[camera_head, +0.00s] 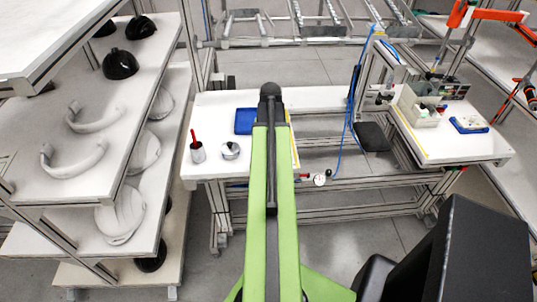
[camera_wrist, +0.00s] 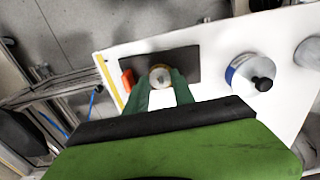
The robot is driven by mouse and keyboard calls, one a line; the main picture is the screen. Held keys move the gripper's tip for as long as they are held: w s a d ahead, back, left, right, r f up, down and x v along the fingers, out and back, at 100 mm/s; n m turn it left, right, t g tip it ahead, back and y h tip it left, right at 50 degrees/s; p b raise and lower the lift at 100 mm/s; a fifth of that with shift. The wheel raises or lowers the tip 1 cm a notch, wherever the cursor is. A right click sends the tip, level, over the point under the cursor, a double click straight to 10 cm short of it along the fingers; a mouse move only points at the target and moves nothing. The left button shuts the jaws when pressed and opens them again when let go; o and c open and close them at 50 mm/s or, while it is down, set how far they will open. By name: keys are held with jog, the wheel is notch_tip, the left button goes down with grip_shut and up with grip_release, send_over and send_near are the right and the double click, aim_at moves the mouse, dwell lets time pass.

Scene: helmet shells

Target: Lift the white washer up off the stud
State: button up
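In the wrist view, a small round whitish piece, which looks like the washer (camera_wrist: 160,70), sits on a dark grey plate (camera_wrist: 187,62). A yellowish centre shows inside it; I cannot clearly make out the stud. My gripper (camera_wrist: 161,81) has its two green fingers apart, one on each side of the washer's near part. I see no firm contact, and the height of the fingertips over the plate is hard to tell. In the head view, my green arm hides this spot.
A blue-and-white round tin with a black knob (camera_wrist: 262,84) stands to the right in the wrist view. A small orange-red piece (camera_wrist: 127,78) lies left of the washer. In the head view, a blue tray (camera_head: 244,121) and a cup with a red handle (camera_head: 197,152) stand on the white table (camera_head: 207,105).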

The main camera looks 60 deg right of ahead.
jog(key=shift+r+p, duration=0.7)
jog(key=shift+w, duration=0.1)
jog(key=shift+r, duration=0.1)
jog(key=shift+r+p, duration=0.6)
jog(key=shift+p, duration=0.1)
jog(key=shift+r+p, duration=0.4)
jog(key=shift+f, duration=0.1)
